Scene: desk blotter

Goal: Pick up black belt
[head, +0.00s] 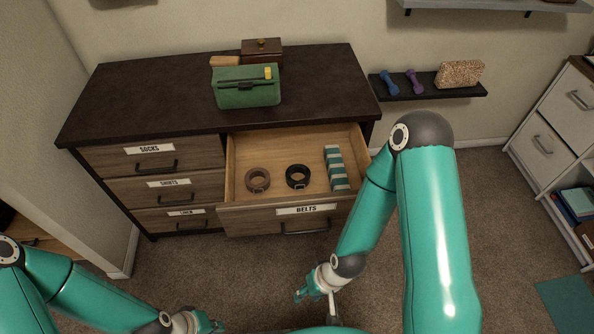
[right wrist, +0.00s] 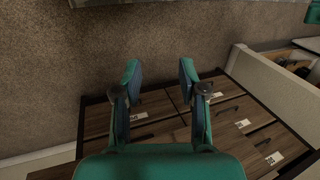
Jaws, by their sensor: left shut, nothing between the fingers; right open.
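The black belt (head: 297,177) lies coiled in the open drawer (head: 245,147) labelled BELTS. A brown coiled belt (head: 257,180) lies to its left and a teal-and-white striped item (head: 336,168) to its right, apart from it. My right gripper (head: 316,297) is open and empty, low in front of the drawer and well apart from the belt. In the right wrist view the right gripper (right wrist: 158,72) has its fingers spread, with drawer fronts behind; no belt shows there. My left gripper (head: 212,325) is shut and empty at the bottom edge of the head view.
The dark dresser (head: 120,95) has shut drawers on the left. A green bag (head: 246,92) and a brown box (head: 262,50) stand on top. A wall shelf (head: 440,92) holds dumbbells. Carpet in front is clear. The drawer's front panel (head: 250,219) stands between my right gripper and the belt.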

